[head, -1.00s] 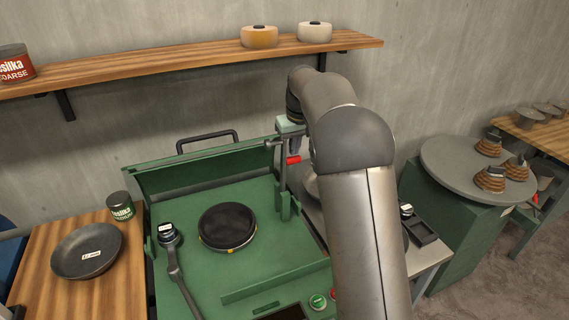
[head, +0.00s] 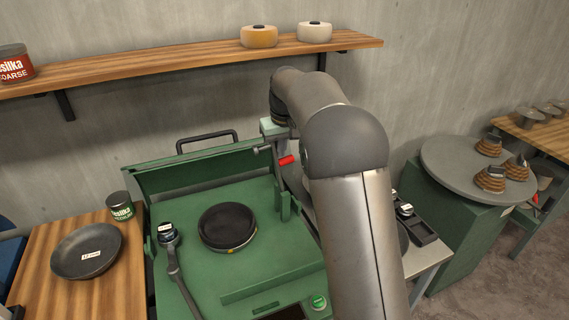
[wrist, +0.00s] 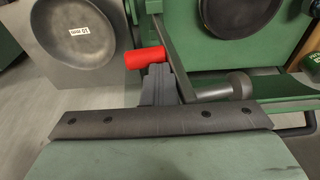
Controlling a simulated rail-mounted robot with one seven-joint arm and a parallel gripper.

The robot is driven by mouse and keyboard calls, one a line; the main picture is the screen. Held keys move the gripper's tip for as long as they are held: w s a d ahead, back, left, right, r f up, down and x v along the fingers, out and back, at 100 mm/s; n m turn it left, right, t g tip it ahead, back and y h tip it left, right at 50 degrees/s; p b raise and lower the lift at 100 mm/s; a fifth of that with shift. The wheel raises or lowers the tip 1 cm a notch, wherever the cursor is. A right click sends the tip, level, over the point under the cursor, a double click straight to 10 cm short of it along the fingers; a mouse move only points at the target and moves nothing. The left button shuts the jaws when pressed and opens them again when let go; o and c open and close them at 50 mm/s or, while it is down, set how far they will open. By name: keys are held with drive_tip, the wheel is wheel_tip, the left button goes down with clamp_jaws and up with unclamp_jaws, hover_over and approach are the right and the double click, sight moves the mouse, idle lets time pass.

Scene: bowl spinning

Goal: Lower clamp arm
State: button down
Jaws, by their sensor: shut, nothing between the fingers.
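The clamp arm (head: 275,169) is a dark green bar standing near upright at the right side of the green machine (head: 185,270), tilted left at its top. It carries a red grip (head: 287,160) and a grey cylindrical pad (wrist: 225,87). My gripper (wrist: 157,80) is shut and empty. In the wrist view its fingers lie against or just beside the bar, close to the red grip; exact contact cannot be told. In the head view my arm partly hides the gripper (head: 279,148). A dark round bowl (head: 227,226) sits on the machine, left of the clamp arm.
A labelled dark bowl (head: 87,250) and a green can (head: 120,205) stand on the wooden table at left. A lever (head: 178,270) rises at the machine's left. A shelf (head: 180,64) runs along the wall above. A round grey table (head: 470,175) stands at right.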

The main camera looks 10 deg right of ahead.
drive_tip(key=shift+s+a+f, duration=0.1)
drive_tip(key=shift+s+a, duration=0.1)
drive_tip(key=shift+a, duration=0.55)
drive_tip(key=shift+s+a+f, duration=0.1)
drive_tip(key=shift+s+a, duration=0.05)
drive_tip(key=shift+a, duration=0.55)
drive_tip(key=s+a+f+b, duration=0.2)
drive_tip(key=a+f, duration=0.3)
drive_tip(key=a, duration=0.4)
drive_tip(key=shift+b, duration=0.75)
drive_tip(key=shift+s+d, duration=0.1)
wheel_tip(320, 180, up, 12)
drive_tip(key=p, duration=0.9)
drive_tip(key=shift+p, duration=0.3)
drive_tip(key=shift+f, duration=0.1)
